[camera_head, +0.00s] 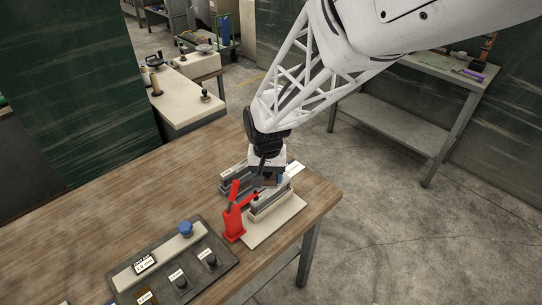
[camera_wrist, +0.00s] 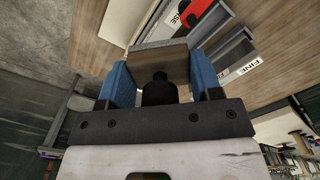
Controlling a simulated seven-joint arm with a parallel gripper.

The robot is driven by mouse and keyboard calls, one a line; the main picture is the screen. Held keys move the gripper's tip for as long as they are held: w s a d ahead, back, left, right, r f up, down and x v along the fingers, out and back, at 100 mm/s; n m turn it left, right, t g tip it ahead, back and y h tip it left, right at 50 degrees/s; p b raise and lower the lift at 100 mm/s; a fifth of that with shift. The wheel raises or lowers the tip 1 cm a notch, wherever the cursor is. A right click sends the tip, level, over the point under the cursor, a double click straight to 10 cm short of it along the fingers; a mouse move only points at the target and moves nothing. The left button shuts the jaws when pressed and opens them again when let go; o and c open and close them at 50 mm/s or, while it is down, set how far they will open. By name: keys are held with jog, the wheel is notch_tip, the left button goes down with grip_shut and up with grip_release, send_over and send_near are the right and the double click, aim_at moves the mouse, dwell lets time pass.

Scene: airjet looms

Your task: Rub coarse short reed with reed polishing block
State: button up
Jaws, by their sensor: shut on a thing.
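My gripper (camera_head: 269,176) is at the reed stand near the table's right corner. In the wrist view, its blue fingers (camera_wrist: 156,84) are shut on the reed polishing block (camera_wrist: 158,62), a brownish block with a black knob. The coarse short reed (camera_head: 268,207) is a grey slatted bar on a cream base, beside a red clamp (camera_head: 235,221). Its label, partly hidden, reads "SE" in the wrist view (camera_wrist: 181,14). The block is over or against this reed's far end; I cannot tell whether they touch. My gripper hides part of the reed.
A second reed, labelled "FINE" (camera_wrist: 240,68), lies parallel behind the coarse one. A dark tray (camera_head: 226,262) with a blue knob (camera_head: 186,229) and several labelled black knobs is at front left. The wooden table (camera_head: 120,205) is clear at left.

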jog(key=shift+r, duration=2.5)
jog(key=shift+f, duration=0.4)
